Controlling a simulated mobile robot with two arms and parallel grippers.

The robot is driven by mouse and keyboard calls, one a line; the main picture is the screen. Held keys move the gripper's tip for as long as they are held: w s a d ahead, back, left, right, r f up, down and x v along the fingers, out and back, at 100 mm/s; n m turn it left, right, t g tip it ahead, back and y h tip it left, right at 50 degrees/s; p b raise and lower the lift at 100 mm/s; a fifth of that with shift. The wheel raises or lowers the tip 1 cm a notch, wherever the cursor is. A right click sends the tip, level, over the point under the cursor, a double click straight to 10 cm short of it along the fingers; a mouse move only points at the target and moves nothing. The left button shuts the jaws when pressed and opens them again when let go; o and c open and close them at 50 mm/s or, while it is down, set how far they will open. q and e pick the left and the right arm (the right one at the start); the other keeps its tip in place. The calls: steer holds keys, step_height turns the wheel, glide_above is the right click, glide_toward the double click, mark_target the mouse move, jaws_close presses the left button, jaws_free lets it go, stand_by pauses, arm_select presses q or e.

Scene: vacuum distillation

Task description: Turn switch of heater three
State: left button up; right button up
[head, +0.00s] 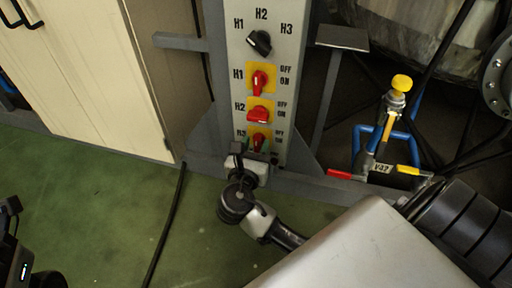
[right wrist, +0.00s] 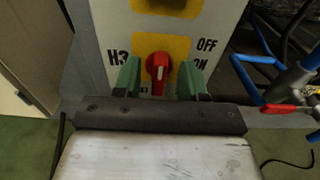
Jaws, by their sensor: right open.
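The red H3 heater switch (right wrist: 158,68) sits on a yellow plate low on the panel, its handle upright in the right wrist view. In the head view the H3 switch (head: 258,141) is partly hidden by my right gripper (head: 252,155). In the right wrist view my right gripper (right wrist: 160,80) is open, with one green finger on each side of the switch. Gaps show between the fingers and the handle. Only dark parts of my left arm show at the left edge of the head view; its fingers are out of view.
Above on the panel (head: 291,30) are the red H2 switch (head: 258,114), the red H1 switch (head: 259,83) and a black selector knob (head: 260,42). Blue pipes and a yellow-capped valve (head: 401,84) stand right. A cream cabinet (head: 90,75) stands left.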

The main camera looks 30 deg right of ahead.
steer(key=shift+w+d, duration=0.3)
steer(key=shift+d, duration=0.1)
jaws_close()
